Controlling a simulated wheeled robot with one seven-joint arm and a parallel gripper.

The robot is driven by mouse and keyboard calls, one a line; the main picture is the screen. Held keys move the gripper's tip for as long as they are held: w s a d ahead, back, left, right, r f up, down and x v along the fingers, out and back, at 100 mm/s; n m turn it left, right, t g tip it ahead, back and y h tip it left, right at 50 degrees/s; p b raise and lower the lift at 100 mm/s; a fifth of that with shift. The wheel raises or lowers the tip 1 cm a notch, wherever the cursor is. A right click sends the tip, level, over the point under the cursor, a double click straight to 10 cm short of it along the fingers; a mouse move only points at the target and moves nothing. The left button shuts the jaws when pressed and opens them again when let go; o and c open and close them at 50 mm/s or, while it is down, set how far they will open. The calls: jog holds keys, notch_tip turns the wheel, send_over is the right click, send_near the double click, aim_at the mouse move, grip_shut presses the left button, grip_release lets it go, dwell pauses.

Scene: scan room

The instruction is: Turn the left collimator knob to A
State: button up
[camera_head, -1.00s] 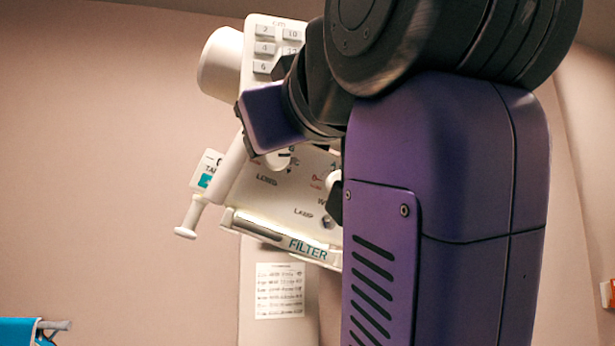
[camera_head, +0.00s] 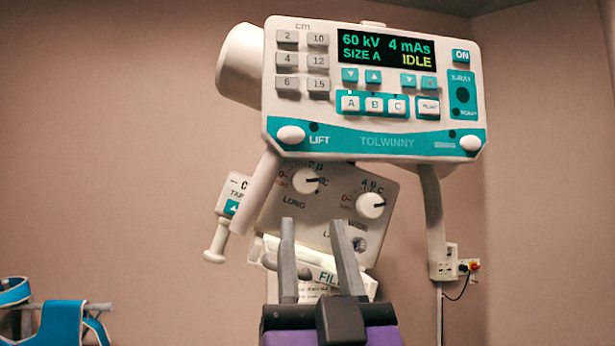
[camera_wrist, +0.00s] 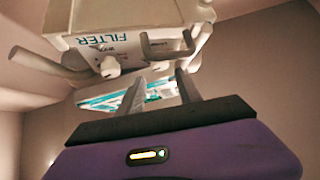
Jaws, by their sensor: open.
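The left collimator knob (camera_head: 306,181) is a round white knob above the word LONG. Its dark pointer mark is turned to the right, towards the last letter of its scale, which looks like C. The right knob (camera_head: 371,205), also white, sits lower on the same tilted collimator face (camera_head: 335,210), above WIDE. My gripper (camera_head: 312,222) points up in front of the lower face, fingers apart and empty, its tips below the left knob. In the wrist view, the open fingers (camera_wrist: 160,77) show near white knobs; which is which I cannot tell.
Above is the control panel (camera_head: 375,90), showing IDLE. A white handle (camera_head: 216,242) juts out at the left, and a support arm (camera_head: 432,215) stands at the right. The filter tray (camera_head: 366,286) lies partly behind my gripper. A blue item (camera_head: 65,318) is at lower left.

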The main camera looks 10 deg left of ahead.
aim_at(307, 183)
jog(key=shift+p+x, duration=1.35)
jog(key=shift+x, duration=2.45)
jog(key=shift+r, duration=0.1)
jog(key=shift+d, duration=0.1)
grip_shut()
